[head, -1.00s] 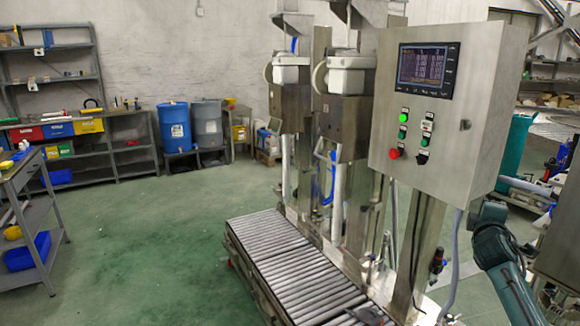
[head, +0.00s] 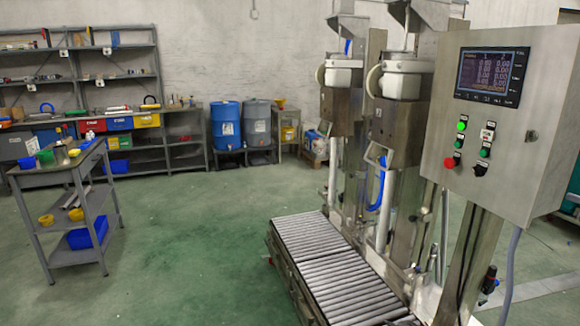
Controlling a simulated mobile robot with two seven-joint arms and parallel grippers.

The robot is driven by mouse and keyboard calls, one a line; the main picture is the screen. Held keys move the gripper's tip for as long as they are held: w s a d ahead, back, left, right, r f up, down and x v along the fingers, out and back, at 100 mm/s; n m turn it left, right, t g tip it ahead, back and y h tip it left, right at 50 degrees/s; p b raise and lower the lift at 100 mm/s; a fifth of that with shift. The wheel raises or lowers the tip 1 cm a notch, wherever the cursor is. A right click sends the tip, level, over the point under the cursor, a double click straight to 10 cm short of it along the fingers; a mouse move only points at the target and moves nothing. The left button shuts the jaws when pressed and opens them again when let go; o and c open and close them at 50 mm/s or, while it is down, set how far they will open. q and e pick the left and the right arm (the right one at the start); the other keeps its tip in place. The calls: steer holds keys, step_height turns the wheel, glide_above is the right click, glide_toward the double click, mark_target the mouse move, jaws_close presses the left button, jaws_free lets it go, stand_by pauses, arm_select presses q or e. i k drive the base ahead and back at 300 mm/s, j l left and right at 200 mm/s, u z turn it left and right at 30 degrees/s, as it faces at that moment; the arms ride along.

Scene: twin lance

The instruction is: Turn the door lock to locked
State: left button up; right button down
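A steel control cabinet (head: 505,165) stands at the right, its front door facing me. A small dark fitting (head: 531,135) near the right edge of the door looks like the door lock; it is too small to tell which way it is turned. A black selector switch (head: 480,170) sits at the lower part of the door, beside a red button (head: 450,162) and below several green-lit ones. Neither of my grippers is in view.
A roller conveyor (head: 325,265) runs along the floor in front of the cabinet and filling machine (head: 345,110). A grey trolley (head: 85,205) stands at the left. Blue and grey drums (head: 226,125) stand at the back wall. The green floor between is clear.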

mark_target(530, 135)
steer(key=z, duration=1.3)
